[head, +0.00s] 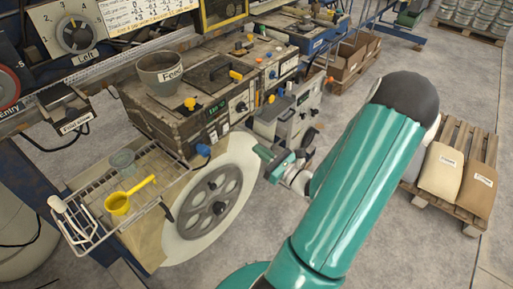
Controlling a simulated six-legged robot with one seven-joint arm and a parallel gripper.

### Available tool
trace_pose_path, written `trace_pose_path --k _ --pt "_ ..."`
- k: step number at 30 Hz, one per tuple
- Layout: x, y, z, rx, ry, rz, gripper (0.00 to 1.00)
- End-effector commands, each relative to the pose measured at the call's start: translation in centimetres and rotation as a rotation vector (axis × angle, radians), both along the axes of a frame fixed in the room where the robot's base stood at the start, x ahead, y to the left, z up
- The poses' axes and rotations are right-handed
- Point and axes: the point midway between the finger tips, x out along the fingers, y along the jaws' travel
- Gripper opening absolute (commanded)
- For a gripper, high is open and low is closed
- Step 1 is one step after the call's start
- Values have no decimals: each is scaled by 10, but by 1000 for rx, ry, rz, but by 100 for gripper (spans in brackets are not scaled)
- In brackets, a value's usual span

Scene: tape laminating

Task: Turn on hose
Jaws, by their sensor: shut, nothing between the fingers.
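My gripper (272,164) shows in the head view beside the large grey wheel, partly behind my teal arm. It is small and partly hidden; it looks shut and empty. It is to the right of the worn brown machine (165,118) and apart from its knobs. A blue knob (203,150) sticks out at the machine's lower front edge, left of my gripper. A white handle-like piece (58,205) hangs at the left end of the wire rack. I cannot tell for sure which piece is the hose or its valve.
A wire rack (90,190) holds a yellow scoop (118,204) and a clear cup (123,161). A "Feed" pot (161,75) stands on the machine. The wheel (211,200) is close to my gripper.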

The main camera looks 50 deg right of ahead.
Motion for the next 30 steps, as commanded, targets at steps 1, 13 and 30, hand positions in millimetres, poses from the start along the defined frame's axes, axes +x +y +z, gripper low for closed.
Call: trace_pose_path --k 1,13,30 --pt "11 2 2 -1 -3 5 0" --pt "91 4 13 0 -3 5 0" --pt "118 4 16 0 0 3 0"
